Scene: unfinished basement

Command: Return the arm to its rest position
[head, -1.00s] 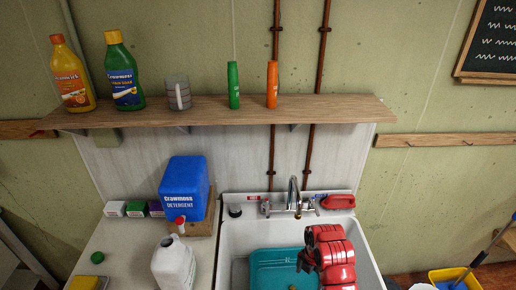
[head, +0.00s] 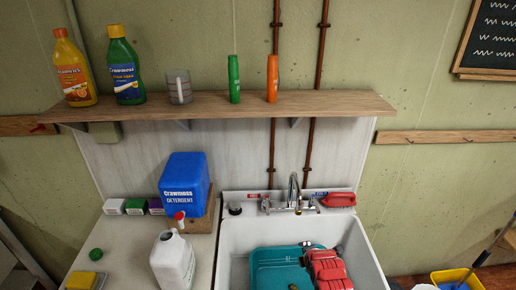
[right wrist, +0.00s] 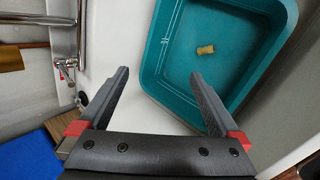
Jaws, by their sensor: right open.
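My right arm (head: 327,269), in red, reaches over the sink from the bottom of the head view. Its gripper is small and partly hidden there. In the right wrist view my right gripper (right wrist: 160,73) is open, its two dark fingers spread with nothing between them. The fingers are seen against the white sink and the near corner of a teal basin (right wrist: 157,52). The basin (head: 262,256) sits in the sink (head: 234,236). A small tan piece (right wrist: 205,50) lies in it. My left gripper is not in view.
The faucet (head: 295,196) rises at the sink's back. The wooden shelf (head: 215,105) above holds bottles, a cup and two slim containers. A yellow bucket (head: 455,279) is at bottom right.

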